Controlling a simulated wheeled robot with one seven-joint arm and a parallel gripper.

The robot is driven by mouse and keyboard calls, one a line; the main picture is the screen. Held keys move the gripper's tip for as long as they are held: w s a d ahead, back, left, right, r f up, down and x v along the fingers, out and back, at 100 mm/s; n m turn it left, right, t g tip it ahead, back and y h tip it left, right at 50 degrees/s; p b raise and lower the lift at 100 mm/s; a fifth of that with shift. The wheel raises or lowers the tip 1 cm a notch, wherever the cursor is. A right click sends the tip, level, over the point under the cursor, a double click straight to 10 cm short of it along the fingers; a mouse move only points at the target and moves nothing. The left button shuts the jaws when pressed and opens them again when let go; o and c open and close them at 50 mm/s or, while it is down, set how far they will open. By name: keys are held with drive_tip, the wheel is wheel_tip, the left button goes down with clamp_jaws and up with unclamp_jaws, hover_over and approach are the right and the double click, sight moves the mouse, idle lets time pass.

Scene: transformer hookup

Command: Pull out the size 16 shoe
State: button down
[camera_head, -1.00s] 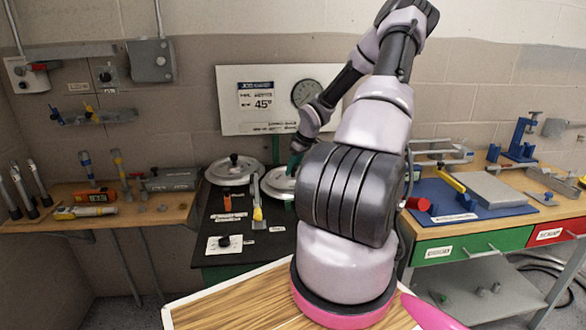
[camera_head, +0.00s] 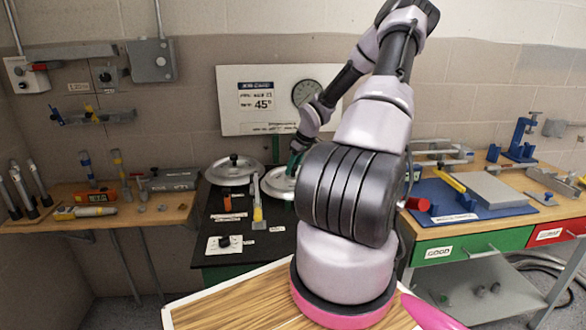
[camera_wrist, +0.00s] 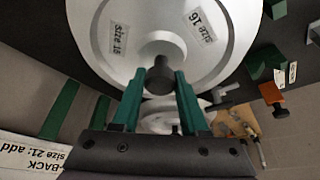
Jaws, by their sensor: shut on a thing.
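The size 16 shoe is a round silver disc (camera_wrist: 165,20) with two "size 16" labels and a dark central knob (camera_wrist: 160,68) in the wrist view. My gripper (camera_wrist: 159,82) has its green fingers shut on that knob, one on each side. In the head view my gripper (camera_head: 294,161) reaches down over the right-hand disc (camera_head: 277,186) on the black bench, and my arm hides part of that disc. I cannot tell whether the disc is resting or lifted.
A second knobbed disc (camera_head: 233,171) stands close on the left. An orange block (camera_head: 227,203), a yellow-handled tool (camera_head: 257,211) and a white plate with a black knob (camera_head: 223,243) are on the black bench (camera_head: 213,272). A sign board (camera_head: 240,115) stands behind.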

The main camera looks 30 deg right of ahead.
drive_tip(key=shift+r, duration=1.65)
drive_tip(key=shift+r, duration=2.45)
